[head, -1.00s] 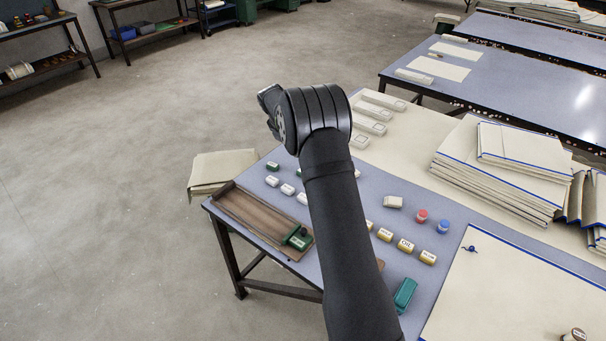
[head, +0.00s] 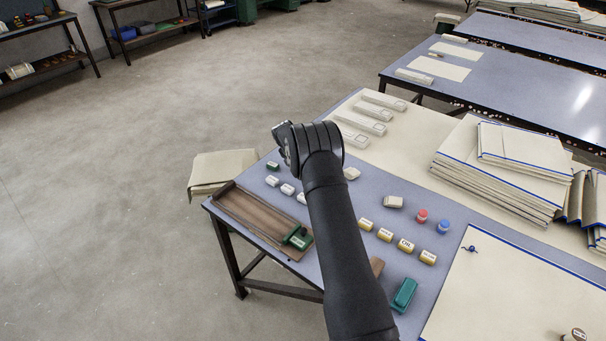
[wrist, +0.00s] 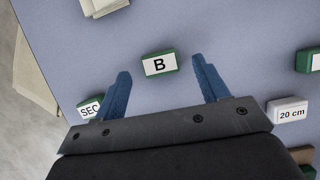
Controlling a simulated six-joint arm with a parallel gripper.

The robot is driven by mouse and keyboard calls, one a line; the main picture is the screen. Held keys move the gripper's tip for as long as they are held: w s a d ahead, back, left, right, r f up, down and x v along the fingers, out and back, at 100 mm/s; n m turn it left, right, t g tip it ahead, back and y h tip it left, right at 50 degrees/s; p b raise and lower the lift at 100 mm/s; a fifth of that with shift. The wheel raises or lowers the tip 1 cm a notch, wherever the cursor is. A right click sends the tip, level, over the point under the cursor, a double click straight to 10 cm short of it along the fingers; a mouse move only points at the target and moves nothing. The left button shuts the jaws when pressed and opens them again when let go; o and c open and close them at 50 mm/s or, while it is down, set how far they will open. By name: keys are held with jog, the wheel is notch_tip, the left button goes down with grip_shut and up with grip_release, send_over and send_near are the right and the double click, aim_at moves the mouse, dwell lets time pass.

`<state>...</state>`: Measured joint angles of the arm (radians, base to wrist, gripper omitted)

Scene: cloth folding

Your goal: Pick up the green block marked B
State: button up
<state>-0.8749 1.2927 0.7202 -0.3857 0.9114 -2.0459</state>
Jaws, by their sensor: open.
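The green block marked B (wrist: 160,63) shows in the wrist view, its white label facing up, lying on the blue-grey table. My gripper (wrist: 161,72) is open, with its two blue fingers apart on the left and right of the block in that view. Nothing is between the fingers' bases, and I see no contact with the block. In the head view my wrist (head: 310,148) is over the far part of the table, and it hides the B block and the fingertips.
A green block marked SEC (wrist: 89,108) is close by my left finger, and a white 20 cm block (wrist: 288,111) is right of the right finger. Another green block (wrist: 308,60) is at the right edge. A wooden tray (head: 240,213) lies along the table's front-left edge.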

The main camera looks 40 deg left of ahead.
jog(key=shift+x, duration=1.1)
jog(key=c, duration=1.1)
jog(key=shift+o, duration=0.2)
jog(key=shift+r, duration=0.1)
